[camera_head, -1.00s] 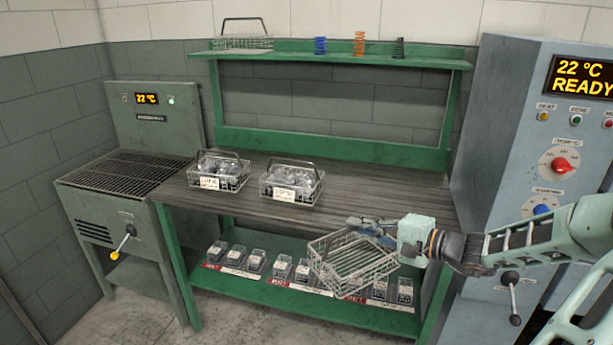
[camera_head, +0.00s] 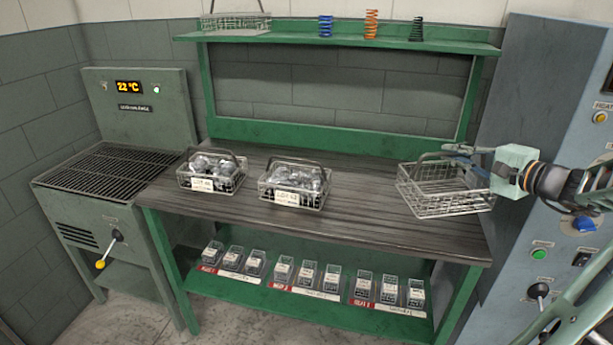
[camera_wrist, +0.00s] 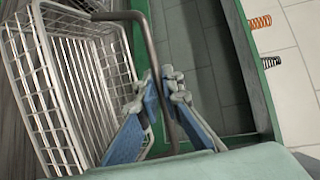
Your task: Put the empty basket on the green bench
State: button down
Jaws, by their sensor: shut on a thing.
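The empty wire basket (camera_head: 440,190) is at the right end of the green bench's dark worktop (camera_head: 350,215). It is tilted, and I cannot tell whether it touches the worktop. My gripper (camera_head: 462,150) comes from the right and is shut on the basket's handle. In the wrist view, the handle bar (camera_wrist: 158,70) passes between the blue-padded fingers of the gripper (camera_wrist: 165,100), and the basket's empty wire inside (camera_wrist: 75,85) shows at left.
Two baskets filled with parts stand on the worktop, one at left (camera_head: 212,185) and one at middle (camera_head: 295,197). Another wire basket (camera_head: 235,22) and three springs (camera_head: 370,25) sit on the upper shelf. A blue-grey cabinet (camera_head: 535,100) stands close at right. Worktop between the middle and held baskets is clear.

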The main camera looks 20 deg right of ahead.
jog(key=w+a+f, duration=0.2)
jog(key=w+f, duration=1)
jog(key=w, duration=0.2)
jog(key=shift+w+f, duration=0.15)
jog(key=shift+f, duration=0.25)
jog(key=shift+f, duration=0.2)
jog(key=c, duration=2.1)
grip_release()
jog(key=shift+r, duration=0.1)
